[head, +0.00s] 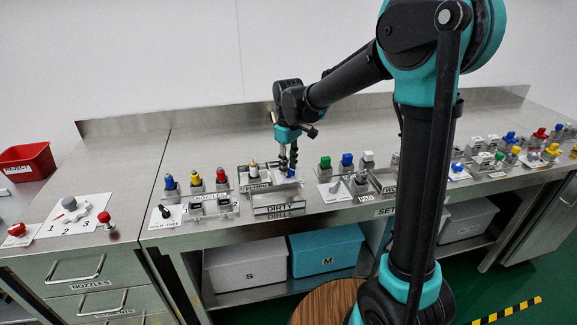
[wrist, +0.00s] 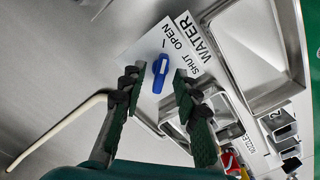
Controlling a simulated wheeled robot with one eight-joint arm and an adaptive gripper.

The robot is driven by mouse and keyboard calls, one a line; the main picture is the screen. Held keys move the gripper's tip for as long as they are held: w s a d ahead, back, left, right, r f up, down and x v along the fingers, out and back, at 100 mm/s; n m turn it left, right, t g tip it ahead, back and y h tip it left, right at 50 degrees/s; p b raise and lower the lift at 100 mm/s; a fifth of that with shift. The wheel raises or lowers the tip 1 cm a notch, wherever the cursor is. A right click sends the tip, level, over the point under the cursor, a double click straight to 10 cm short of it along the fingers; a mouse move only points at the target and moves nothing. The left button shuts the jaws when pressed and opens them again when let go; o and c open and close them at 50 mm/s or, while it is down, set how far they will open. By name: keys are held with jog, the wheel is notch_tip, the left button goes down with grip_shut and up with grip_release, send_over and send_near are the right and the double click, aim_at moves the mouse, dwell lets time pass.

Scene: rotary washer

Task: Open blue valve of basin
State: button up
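The blue valve (wrist: 160,74) is a small handle on a white plate marked WATER, OPEN and SHUT (wrist: 188,48). In the wrist view its long axis runs nearly up and down, its upper end towards a small tick near OPEN. My gripper (wrist: 156,76) is open, one finger showing on each side of the valve, with gaps and no visible contact. In the head view my gripper (head: 287,164) points down over the counter, with a bit of blue (head: 291,173) just below it. The steel basin (wrist: 250,45) lies right of the plate in the wrist view.
A pale curved tube (wrist: 55,130) lies left in the wrist view. Coloured knobs and bottles stand in holders (head: 195,186) to the left and several more (head: 347,162) to the right. A DIRTY tray (head: 279,207) is in front. The counter behind is bare.

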notch_tip(320, 180, up, 12)
jog(key=shift+f, duration=0.15)
dwell(0.5)
